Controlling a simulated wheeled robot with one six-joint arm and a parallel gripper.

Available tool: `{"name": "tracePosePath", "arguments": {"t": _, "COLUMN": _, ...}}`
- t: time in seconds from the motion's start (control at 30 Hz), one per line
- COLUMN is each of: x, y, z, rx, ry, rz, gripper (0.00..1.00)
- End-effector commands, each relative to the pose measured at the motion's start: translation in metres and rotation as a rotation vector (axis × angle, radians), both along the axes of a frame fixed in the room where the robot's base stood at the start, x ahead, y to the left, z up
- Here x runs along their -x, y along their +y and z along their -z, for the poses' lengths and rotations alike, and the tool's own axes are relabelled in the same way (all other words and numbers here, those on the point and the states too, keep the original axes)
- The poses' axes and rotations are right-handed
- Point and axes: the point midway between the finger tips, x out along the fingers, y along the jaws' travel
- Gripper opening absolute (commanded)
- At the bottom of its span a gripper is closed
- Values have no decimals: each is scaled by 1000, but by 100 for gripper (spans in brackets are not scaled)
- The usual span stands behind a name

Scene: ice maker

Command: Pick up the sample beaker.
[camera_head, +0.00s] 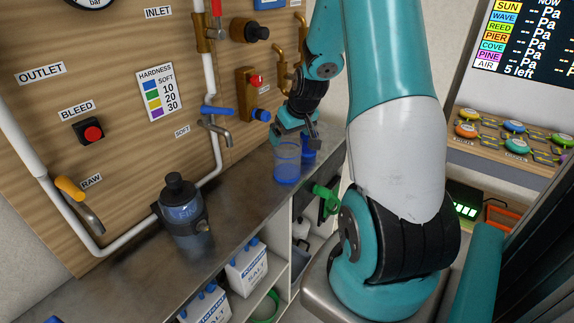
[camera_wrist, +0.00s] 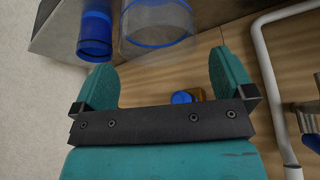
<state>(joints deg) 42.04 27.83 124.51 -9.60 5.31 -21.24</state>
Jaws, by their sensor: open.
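A clear beaker with blue at its base and a blue rim line (camera_head: 286,163) stands on the metal counter; I take it for the sample beaker. It also shows at the top of the wrist view (camera_wrist: 157,30). A smaller, deeper blue vessel (camera_head: 309,147) stands just beside it, partly hidden in the head view, and also shows in the wrist view (camera_wrist: 95,35). My gripper (camera_head: 297,141) is at the beakers, near their rims. In the wrist view its fingers (camera_wrist: 163,82) are apart and empty, with the clear beaker beyond the gap.
The wooden panel (camera_head: 110,130) with pipes and taps rises behind the counter (camera_head: 235,185). A grey tap (camera_head: 222,133) juts out left of the beakers. A dark bottle (camera_head: 184,212) stands further left. Shelves with salt boxes (camera_head: 247,268) lie below the counter edge.

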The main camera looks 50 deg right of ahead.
Motion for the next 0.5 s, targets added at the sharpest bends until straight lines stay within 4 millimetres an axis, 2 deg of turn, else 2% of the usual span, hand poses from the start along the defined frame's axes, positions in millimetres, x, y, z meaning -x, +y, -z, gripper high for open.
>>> {"name": "tracePosePath", "arguments": {"t": 0.13, "x": -5, "y": -2, "z": 11, "rx": -3, "ry": 3, "rz": -1, "gripper": 100}}
{"name": "tracePosePath", "arguments": {"t": 0.33, "x": -17, "y": -7, "z": 38, "rx": -4, "ry": 3, "rz": -1, "gripper": 100}}
{"name": "tracePosePath", "arguments": {"t": 0.5, "x": -21, "y": -8, "z": 48, "rx": -1, "ry": 1, "rz": 0, "gripper": 100}}
